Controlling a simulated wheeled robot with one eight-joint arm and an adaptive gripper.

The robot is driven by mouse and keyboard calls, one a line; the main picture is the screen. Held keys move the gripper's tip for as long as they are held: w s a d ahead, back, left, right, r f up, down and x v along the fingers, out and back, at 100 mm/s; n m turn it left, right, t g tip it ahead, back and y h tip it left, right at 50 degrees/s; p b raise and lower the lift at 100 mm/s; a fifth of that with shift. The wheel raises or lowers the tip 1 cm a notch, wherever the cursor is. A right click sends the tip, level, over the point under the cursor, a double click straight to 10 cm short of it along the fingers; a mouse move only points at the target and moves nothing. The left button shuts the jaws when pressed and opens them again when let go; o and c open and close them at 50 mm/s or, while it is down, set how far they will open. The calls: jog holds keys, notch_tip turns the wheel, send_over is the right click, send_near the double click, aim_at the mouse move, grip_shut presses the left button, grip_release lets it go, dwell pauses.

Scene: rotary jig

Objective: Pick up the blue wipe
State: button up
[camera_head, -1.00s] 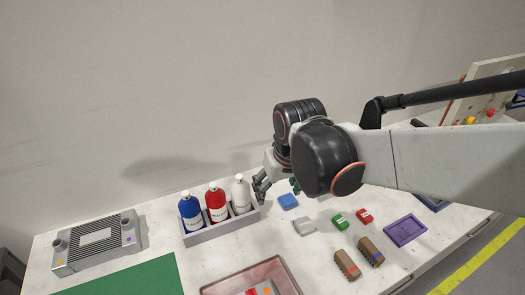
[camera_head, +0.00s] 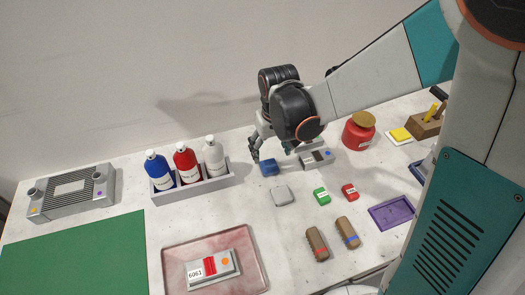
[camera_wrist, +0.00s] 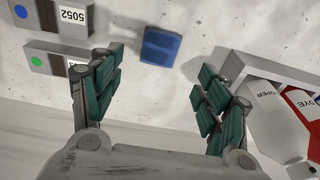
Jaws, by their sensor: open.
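The blue wipe (camera_head: 269,168) is a small blue block-like pad lying on the white worktop, right of the bottle tray. In the wrist view the blue wipe (camera_wrist: 160,46) lies beyond the fingertips, roughly centred between them. My gripper (camera_head: 271,153) is above the worktop just behind the wipe. In the wrist view my gripper (camera_wrist: 160,85) is open, with its two teal-padded fingers wide apart and nothing between them. The wipe looks untouched by the fingers.
A grey tray (camera_head: 193,190) with blue, red and white bottles stands left of the wipe. A grey labelled block (camera_head: 317,159) is close on its right. A light grey pad (camera_head: 281,195) lies in front. Green and red small blocks and two brown brushes lie further right.

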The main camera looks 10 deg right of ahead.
aim_at(269, 165)
jog(key=f+b, duration=0.1)
jog(key=f, duration=0.1)
jog(key=f+b, duration=0.1)
jog(key=f, duration=0.2)
jog(key=w+f+b, duration=0.1)
jog(key=f, duration=0.2)
jog(key=shift+f, duration=0.15)
jog(key=shift+s, duration=0.1)
jog(key=shift+c, duration=0.3)
jog(key=c, duration=0.9)
